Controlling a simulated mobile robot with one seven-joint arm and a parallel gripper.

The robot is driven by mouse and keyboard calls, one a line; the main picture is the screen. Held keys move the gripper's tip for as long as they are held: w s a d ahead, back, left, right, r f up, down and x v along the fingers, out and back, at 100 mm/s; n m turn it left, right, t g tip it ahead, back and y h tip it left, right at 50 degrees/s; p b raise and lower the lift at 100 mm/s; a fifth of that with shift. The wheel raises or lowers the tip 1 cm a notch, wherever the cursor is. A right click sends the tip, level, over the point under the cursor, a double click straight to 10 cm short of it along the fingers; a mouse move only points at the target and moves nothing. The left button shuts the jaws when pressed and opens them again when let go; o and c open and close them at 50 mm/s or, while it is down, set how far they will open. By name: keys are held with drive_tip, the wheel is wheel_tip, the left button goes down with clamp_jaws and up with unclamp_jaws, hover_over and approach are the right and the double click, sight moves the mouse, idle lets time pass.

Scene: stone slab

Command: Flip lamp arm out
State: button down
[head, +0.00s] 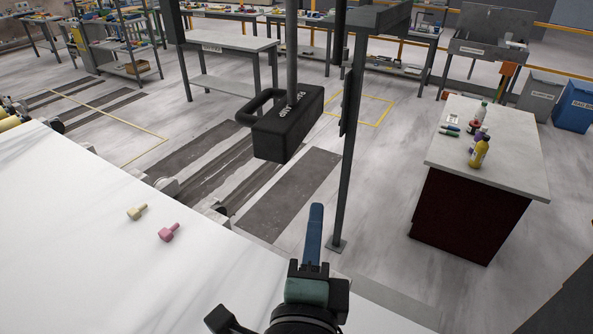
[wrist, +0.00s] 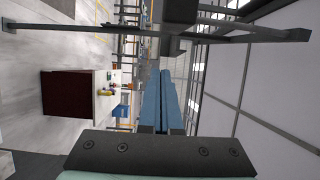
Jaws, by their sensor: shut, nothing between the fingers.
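No part is clearly recognisable as the lamp arm. A dark upright post (head: 350,140) stands beyond my gripper, with a grey beam (head: 375,20) at its top. A black block with a handle (head: 288,122) hangs on a rod left of the post. My gripper (head: 316,210) is shut and empty, its blue fingers together, apart from the post and below the block. In the wrist view my gripper (wrist: 166,78) points away from the camera, and the post (wrist: 130,32) shows sideways across the top.
The white stone slab (head: 70,240) fills the left foreground, with a yellow bolt-like piece (head: 137,211) and a pink one (head: 169,232) on it. A dark red cabinet (head: 465,215) with a pale top and bottles stands at right. Floor between slab and cabinet is open around the post's foot.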

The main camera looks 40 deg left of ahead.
drive_tip(key=w+a+b, duration=0.3)
drive_tip(key=w+a, duration=0.3)
drive_tip(key=a, duration=0.3)
drive_tip(key=shift+b, duration=0.3)
idle(0.3)
drive_tip(key=shift+a, duration=0.1)
